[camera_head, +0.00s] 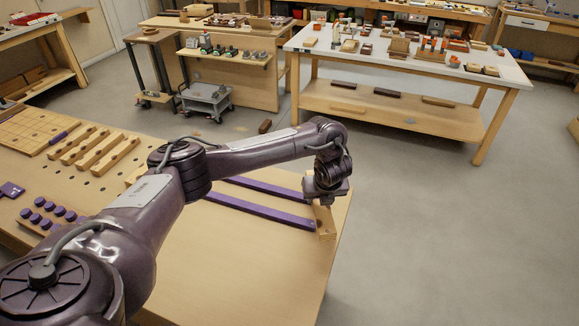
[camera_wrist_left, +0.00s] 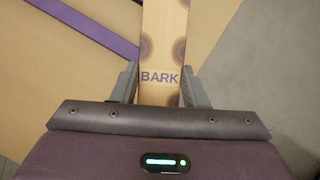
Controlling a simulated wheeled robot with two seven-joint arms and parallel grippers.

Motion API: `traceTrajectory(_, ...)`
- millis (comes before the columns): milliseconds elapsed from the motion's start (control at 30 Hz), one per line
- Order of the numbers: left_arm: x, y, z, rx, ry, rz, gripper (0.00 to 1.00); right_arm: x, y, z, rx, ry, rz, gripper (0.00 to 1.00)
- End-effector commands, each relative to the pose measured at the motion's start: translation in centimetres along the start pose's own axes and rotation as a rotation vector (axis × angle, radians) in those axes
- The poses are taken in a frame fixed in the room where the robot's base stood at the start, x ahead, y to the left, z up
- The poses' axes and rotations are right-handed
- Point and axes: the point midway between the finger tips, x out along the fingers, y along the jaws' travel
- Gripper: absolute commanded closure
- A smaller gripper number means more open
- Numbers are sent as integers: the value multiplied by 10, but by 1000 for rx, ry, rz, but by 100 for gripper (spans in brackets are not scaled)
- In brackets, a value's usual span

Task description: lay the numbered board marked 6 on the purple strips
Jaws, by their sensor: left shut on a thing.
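Two long purple strips (camera_head: 258,212) lie side by side on the wooden bench, and one shows in the left wrist view (camera_wrist_left: 88,25). My left gripper (camera_wrist_left: 160,88) is shut on a pale wooden board (camera_wrist_left: 163,40) with brown round marks and the word BARK. In the head view this board (camera_head: 324,220) is at the right ends of the strips, by the bench's right edge, partly hidden by my gripper (camera_head: 325,200). I see no number 6 on it. I cannot tell whether it touches the strips. My right gripper is out of view.
On the bench's left are several slotted wooden bars (camera_head: 95,150), a grid board (camera_head: 35,128), and purple round pegs (camera_head: 55,210) in a holder. The bench's front part (camera_head: 240,270) is bare. A white-topped table (camera_head: 400,62) with many small items stands behind, across open floor.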

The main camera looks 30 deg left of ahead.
Motion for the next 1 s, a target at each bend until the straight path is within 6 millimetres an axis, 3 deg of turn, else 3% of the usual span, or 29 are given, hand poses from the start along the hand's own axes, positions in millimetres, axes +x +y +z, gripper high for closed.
traceTrajectory(200, 5, 40, 55, 232, 3, -98, 86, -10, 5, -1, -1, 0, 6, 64)
traceTrajectory(400, 8, 68, 86, 375, 3, -158, 86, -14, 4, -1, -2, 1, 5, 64)
traceTrajectory(567, 10, 75, 93, 421, 2, -178, 86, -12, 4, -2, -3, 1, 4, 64)
traceTrajectory(1000, 32, 76, 84, 426, 2, -179, 86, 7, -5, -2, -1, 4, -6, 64)
